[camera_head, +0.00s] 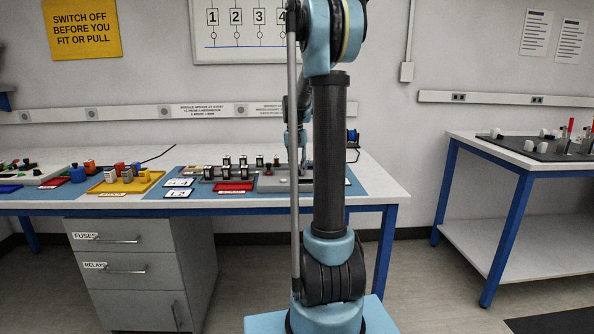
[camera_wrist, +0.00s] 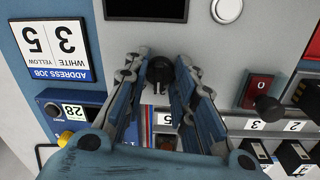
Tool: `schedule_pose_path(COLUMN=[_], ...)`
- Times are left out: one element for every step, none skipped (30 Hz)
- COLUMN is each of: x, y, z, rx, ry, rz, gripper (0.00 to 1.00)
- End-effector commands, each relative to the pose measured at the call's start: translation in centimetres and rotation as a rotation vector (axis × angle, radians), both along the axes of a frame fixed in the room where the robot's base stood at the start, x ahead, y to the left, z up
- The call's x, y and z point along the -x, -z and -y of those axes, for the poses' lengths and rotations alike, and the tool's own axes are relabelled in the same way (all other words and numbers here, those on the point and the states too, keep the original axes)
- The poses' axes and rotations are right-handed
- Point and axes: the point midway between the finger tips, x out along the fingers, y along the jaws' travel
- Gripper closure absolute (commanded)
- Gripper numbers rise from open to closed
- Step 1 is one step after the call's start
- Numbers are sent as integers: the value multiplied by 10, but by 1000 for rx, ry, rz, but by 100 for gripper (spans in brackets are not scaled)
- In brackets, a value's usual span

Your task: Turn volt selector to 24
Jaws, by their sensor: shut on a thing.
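In the wrist view, my gripper (camera_wrist: 162,68) has its two blue fingers on either side of a small round black knob (camera_wrist: 160,69), which appears to be the volt selector. The fingers are shut on it. The knob stands on a light grey panel (camera_wrist: 215,60). Its scale and pointer cannot be read, as the fingers cover much of the area around it.
In the wrist view, a black display window (camera_wrist: 146,8) and a white round button (camera_wrist: 226,10) sit by the knob. A red switch marked 0 with a black knob (camera_wrist: 268,106) stands to the right. An address card (camera_wrist: 54,50) reads white 3, yellow 5.

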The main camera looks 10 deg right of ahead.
Motion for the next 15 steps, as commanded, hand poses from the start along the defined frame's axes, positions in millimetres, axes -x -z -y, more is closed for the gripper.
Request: schedule_pose_path(x=[0,0,0,0,0,0,0,0,0,0,0,0,0,0,0], y=[0,0,0,0,0,0,0,0,0,0,0,0,0,0,0], z=[-2,-2,-2,-2,-2,-2,-2,-2,-2,-2,-2,-2,-2,-1,-1], rx=[-3,-3,-3,-3,-3,-3,-3,-3,-3,-3,-3,-3,-3,-2,-2], ry=[-1,-1,-1,-1,-2,-2,-2,-2,-2,-2,-2,-2,-2,-2,-2], rz=[0,0,0,0,0,0,0,0,0,0,0,0,0,1,1], gripper=[99,99,99,99,99,99,99,99,71,64,57,54,54,54,54])
